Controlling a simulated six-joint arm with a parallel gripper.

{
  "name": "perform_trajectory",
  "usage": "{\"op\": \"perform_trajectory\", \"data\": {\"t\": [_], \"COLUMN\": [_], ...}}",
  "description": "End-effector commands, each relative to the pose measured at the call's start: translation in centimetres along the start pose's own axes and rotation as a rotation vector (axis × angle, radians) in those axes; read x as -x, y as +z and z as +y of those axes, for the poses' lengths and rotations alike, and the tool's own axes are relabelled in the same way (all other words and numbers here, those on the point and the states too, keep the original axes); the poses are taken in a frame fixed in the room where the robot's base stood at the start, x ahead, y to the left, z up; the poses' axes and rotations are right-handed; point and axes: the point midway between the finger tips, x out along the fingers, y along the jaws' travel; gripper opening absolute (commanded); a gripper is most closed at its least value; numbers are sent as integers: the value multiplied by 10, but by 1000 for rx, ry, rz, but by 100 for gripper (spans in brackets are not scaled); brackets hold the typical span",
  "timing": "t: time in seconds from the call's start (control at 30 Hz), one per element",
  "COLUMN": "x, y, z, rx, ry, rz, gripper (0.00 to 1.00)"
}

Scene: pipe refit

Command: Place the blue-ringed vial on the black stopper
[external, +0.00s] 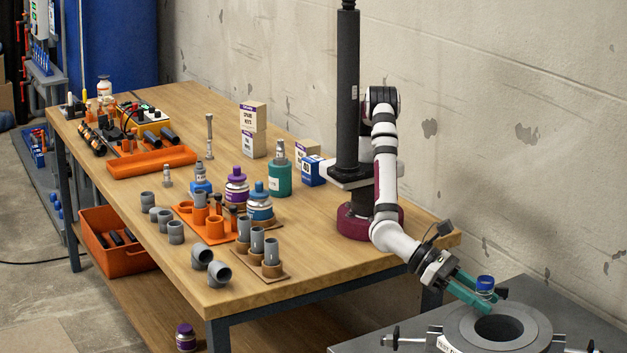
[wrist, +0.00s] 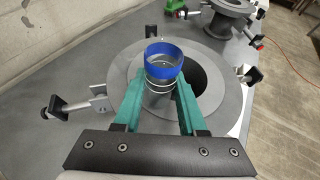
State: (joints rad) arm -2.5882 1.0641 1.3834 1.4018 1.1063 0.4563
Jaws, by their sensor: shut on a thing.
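The blue-ringed vial (wrist: 165,62) is a grey metallic cylinder with a wide blue ring at its top. My gripper (wrist: 160,95) is shut on its body with teal fingers on either side. In the external view the vial (external: 485,284) sits between the teal fingers of my gripper (external: 478,290), over the grey round flange (external: 542,327). In the wrist view the vial overlaps the left part of the dark flange opening. Its lower end and its height above the flange cannot be told. Small black blocks (wrist: 151,31) stand around the flange; I cannot tell whether one is the black stopper.
Clamps with metal rods (wrist: 78,105) surround the flange. A second flange fitting (wrist: 232,15) stands farther off on the grey table. The wooden bench (external: 330,255) holds grey pipe pieces, bottles, boxes and an orange tray (external: 150,162).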

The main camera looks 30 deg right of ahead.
Motion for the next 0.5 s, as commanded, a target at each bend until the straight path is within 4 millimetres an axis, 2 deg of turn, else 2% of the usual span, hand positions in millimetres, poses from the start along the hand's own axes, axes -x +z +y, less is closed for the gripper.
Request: {"op": "perform_trajectory", "data": {"t": [0.07,0.1,0.27,0.5], "x": [-1,-1,-1,-1], "y": [-2,-3,-2,-2], "z": [0,0,0,0], "rx": [-1,-1,0,0], "ry": [0,0,0,0], "rz": [0,0,0,0], "gripper": [0,42,70,70]}}
